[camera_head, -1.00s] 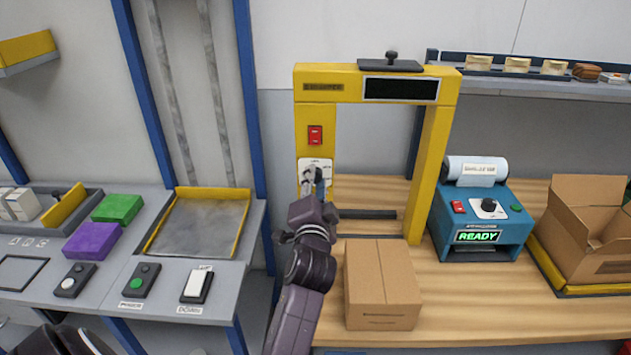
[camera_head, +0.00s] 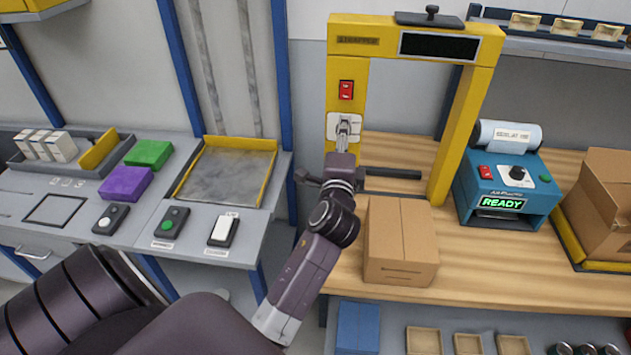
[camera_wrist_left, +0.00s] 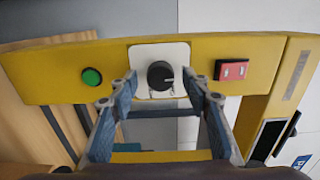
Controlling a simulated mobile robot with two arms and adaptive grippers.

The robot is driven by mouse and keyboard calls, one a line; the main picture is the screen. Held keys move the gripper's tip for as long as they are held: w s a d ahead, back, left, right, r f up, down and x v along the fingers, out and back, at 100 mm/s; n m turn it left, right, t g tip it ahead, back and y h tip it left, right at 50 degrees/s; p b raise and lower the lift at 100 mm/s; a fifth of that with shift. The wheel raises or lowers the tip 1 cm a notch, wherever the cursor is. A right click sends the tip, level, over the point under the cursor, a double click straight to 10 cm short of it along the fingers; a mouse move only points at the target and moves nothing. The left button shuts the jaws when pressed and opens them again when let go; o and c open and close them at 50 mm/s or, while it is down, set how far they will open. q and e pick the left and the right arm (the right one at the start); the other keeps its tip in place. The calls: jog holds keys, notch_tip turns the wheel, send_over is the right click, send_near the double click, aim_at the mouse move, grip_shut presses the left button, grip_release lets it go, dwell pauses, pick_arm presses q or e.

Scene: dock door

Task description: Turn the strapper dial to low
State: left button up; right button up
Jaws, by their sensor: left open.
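The yellow strapper frame (camera_head: 468,120) stands on the wooden bench. Its dial plate (camera_head: 331,123) is on the left post, mostly covered by my left gripper (camera_head: 345,128). In the left wrist view the black dial (camera_wrist_left: 160,75) sits on a white plate (camera_wrist_left: 182,54), between a green button (camera_wrist_left: 92,76) and a red switch (camera_wrist_left: 231,69). My left gripper's fingers (camera_wrist_left: 160,90) are open, one on each side of the dial, and do not visibly touch it. The dial's markings are too small to read. My right gripper is not in view.
A closed cardboard box (camera_head: 400,245) stands on the bench in front of the strapper. A blue label machine (camera_head: 508,187) reading READY is to its right, then an open carton (camera_head: 605,200). A grey side counter (camera_head: 190,225) holds several switches and blocks.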

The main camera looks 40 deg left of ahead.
pick_arm(q)
jog(key=s+d+m+p, duration=0.1)
jog(key=s+d+m, duration=0.15)
jog(key=m, duration=0.65)
jog(key=s+d+m+p, duration=0.1)
jog(key=s+m, duration=0.3)
jog(key=m, duration=0.5)
jog(key=s+d+f+n+g+h, duration=0.2)
jog(key=s+f+n, duration=0.3)
jog(key=f+n, duration=0.1)
jog(key=s+d+f+n+g+h, duration=0.1)
jog(key=s+f+n+g+h, duration=0.1)
jog(key=s+f+n, duration=0.3)
jog(key=s+d+f+n+g+h, duration=0.1)
jog(key=s+d+f+n+g, duration=0.1)
jog(key=s+f+n+g, duration=0.2)
jog(key=shift+s+d+f+n+h, duration=0.15)
jog(key=shift+s+f+n, duration=0.15)
jog(key=shift+f+n, duration=0.35)
jog(key=shift+s+d+f+n+h, duration=0.1)
jog(key=shift+s+f+n, duration=0.2)
jog(key=shift+f+n, duration=0.35)
jog(key=shift+s+d+f+n+h, duration=0.15)
jog(key=shift+s+f+n, duration=0.15)
jog(key=shift+f+n, duration=0.35)
jog(key=shift+s+d+f+n, duration=0.15)
jog(key=shift+s+d+n, duration=0.1)
jog(key=shift+s+n, duration=0.3)
